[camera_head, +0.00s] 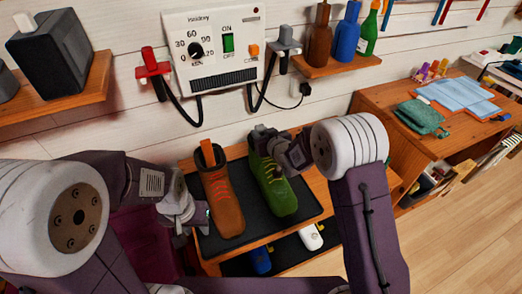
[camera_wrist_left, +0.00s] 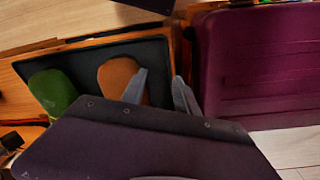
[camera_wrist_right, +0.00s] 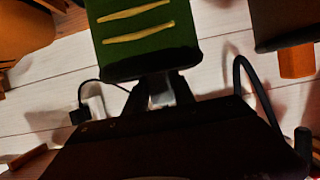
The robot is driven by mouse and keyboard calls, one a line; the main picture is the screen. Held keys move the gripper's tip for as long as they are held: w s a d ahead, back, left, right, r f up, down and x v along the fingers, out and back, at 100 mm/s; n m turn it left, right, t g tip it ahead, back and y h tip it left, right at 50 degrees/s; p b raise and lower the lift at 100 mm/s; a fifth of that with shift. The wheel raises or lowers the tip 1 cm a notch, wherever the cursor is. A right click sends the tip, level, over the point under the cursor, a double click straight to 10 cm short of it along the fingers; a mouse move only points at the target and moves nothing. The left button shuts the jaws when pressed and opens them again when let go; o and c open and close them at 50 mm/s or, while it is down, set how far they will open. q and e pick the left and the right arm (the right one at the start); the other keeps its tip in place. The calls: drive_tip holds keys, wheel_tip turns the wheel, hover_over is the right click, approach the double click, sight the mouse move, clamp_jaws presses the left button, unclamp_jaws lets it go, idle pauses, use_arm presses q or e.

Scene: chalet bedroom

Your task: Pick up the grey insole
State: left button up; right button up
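A small grey piece, probably the grey insole (camera_wrist_right: 160,91), shows at the heel end of the green shoe (camera_head: 272,184) in the right wrist view. My right gripper (camera_head: 268,140) is at the top of that shoe, its fingers on both sides of the grey piece. I cannot tell whether they touch it. The green shoe also fills the top of the right wrist view (camera_wrist_right: 138,35). My left gripper (camera_wrist_left: 158,90) is open and empty, beside the brown boot (camera_head: 222,200). An orange tab (camera_head: 207,152) stands up from the boot's opening.
Both shoes stand on a black mat (camera_head: 302,205) on a wooden rack. A dryer box (camera_head: 213,50) with cables hangs on the wall above, with a red holder (camera_head: 152,68) and a grey holder (camera_head: 286,42). A shelf with bottles (camera_head: 335,65) is right of it. A purple case (camera_wrist_left: 260,65) is beside my left gripper.

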clamp_jaws()
